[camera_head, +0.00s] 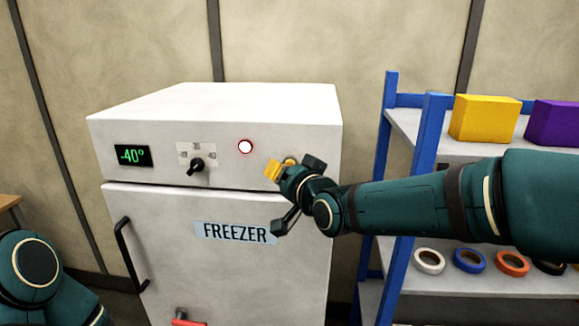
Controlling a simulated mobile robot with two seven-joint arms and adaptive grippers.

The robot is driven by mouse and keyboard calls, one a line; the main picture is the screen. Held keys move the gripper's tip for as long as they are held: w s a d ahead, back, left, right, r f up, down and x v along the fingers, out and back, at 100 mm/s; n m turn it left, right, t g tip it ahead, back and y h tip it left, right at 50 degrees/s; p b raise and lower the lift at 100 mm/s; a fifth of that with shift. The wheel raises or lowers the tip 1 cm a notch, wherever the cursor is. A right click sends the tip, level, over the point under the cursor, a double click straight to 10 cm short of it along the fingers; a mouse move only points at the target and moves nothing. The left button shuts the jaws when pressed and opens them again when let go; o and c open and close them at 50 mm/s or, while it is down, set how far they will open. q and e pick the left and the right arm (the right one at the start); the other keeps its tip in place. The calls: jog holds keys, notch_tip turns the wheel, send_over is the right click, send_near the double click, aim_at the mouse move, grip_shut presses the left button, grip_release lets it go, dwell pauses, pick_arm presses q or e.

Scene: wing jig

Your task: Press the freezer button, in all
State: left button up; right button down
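The white freezer (222,265) stands in the middle, with its front toward me and its door closed.
The panel also has a -40° display (132,156) and a dark knob (195,166). A black handle (130,256) sticks out at the door's left. A blue-framed shelf (433,133) at the right holds a yellow box (484,119), a purple box (556,124) and several tape rolls.

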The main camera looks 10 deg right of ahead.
dwell(0.8)
jog(key=shift+w+d+b, duration=0.1)
jog(key=shift+w+b, duration=0.3)
jog(key=shift+b, duration=0.15)
jog(key=shift+w+d+b, duration=0.1)
jog(key=shift+w+b, duration=0.3)
jog(key=shift+w, duration=0.05)
dwell(0.5)
jog(key=shift+s, duration=0.1)
dwell(0.4)
jog(key=shift+s+a, duration=0.2)
jog(key=shift+s, duration=0.55)
